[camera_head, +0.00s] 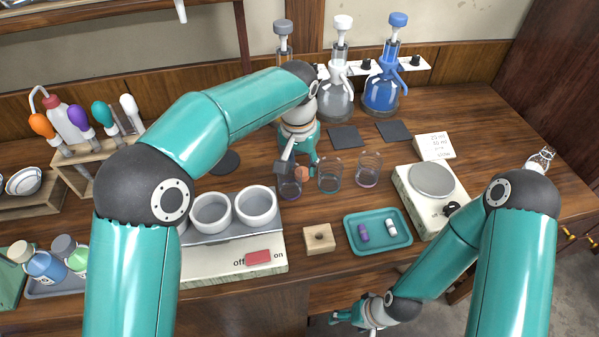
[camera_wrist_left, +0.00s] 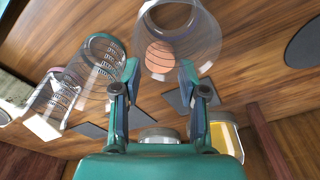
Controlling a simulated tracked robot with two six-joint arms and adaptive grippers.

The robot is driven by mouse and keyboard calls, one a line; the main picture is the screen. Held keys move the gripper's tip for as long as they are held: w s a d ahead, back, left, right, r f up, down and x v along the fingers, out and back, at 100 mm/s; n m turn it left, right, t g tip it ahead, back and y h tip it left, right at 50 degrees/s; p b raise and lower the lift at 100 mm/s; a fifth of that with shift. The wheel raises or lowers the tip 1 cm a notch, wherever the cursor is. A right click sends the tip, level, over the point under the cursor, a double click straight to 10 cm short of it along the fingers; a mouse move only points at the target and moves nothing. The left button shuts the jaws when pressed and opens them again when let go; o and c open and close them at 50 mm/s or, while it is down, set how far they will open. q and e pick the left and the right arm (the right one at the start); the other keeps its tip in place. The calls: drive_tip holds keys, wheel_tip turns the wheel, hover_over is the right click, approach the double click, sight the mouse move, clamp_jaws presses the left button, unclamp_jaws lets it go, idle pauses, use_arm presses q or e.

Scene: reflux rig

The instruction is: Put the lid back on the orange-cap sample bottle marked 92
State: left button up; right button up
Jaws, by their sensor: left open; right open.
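An orange round piece (camera_head: 302,174), which looks like a lid, shows by my left gripper (camera_head: 290,168) among the glass beakers. In the left wrist view the orange piece (camera_wrist_left: 160,57) shows through a clear beaker (camera_wrist_left: 180,30). My left gripper (camera_wrist_left: 160,80) is open, its fingers apart beside that beaker; contact cannot be told. A jar of yellow liquid (camera_wrist_left: 226,138) is partly hidden behind the gripper in the wrist view. I cannot read a 92 on any bottle. My right gripper (camera_head: 350,318) is low, in front of the table, and open.
Beakers (camera_head: 329,180) stand right of the left gripper. A heater with white bowls (camera_head: 255,205), a wooden block (camera_head: 319,238), a teal tray (camera_head: 377,243) and a balance (camera_head: 432,182) lie nearer.

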use_arm(q)
drive_tip(key=shift+w+f, duration=0.2)
drive_tip(key=shift+f, duration=1.15)
drive_tip(key=c, duration=0.4)
drive_tip(key=shift+r, duration=0.15)
drive_tip(key=shift+r, duration=0.55)
wheel_tip(320, 180, up, 19)
drive_tip(key=p, duration=0.5)
drive_tip(key=shift+f, duration=0.2)
